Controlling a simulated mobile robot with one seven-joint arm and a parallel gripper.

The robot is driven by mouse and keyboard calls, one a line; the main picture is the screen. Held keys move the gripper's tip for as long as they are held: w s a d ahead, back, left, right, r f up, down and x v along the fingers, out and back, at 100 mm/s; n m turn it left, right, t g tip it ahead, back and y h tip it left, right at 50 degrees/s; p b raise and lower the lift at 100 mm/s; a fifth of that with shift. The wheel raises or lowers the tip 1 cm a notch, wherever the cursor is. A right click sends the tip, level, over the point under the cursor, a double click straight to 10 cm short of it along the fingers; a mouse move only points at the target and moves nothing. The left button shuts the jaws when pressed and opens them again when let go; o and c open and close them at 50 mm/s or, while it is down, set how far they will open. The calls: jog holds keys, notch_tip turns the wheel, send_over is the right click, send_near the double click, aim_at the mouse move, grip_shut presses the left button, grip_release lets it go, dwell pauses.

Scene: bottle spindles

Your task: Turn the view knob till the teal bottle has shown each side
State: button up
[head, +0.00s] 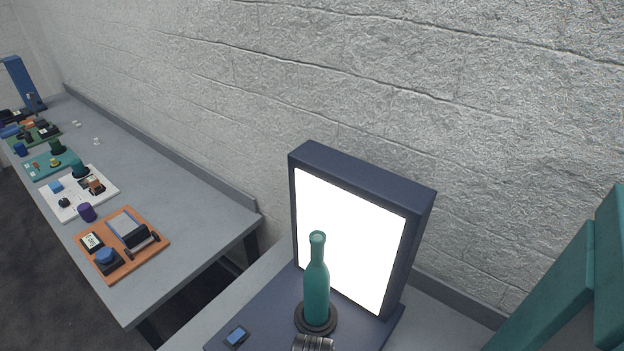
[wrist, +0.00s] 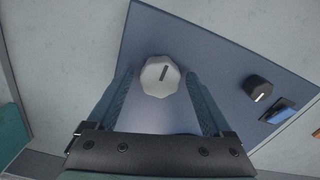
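The teal bottle (head: 317,282) stands upright on a round black spindle (head: 329,320), in front of a bright panel in the head view. In the wrist view a pale grey faceted knob (wrist: 153,80) with a dark line on its top sits on the dark blue base. My gripper (wrist: 159,78) is open, with one finger on each side of this knob and a small gap seeming to show on both sides. A smaller black knob (wrist: 258,88) with a white mark is off to the right. The bottle is not visible in the wrist view.
The bright panel has a dark blue frame (head: 418,225) near the wall. A blue button (head: 237,335) sits on the base, and it also shows in the wrist view (wrist: 281,113). A long grey table (head: 190,284) at left holds several boards with small parts.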

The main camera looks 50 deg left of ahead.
jog(key=c, duration=1.2)
jog(key=shift+n, duration=0.3)
jog(key=shift+r+n+p, duration=0.1)
jog(key=shift+n+p, duration=0.7)
jog(key=shift+n, duration=0.4)
jog(key=shift+n+p, duration=0.45)
jog(key=shift+n, duration=0.95)
jog(key=o, duration=1.3)
jog(key=shift+o, duration=0.2)
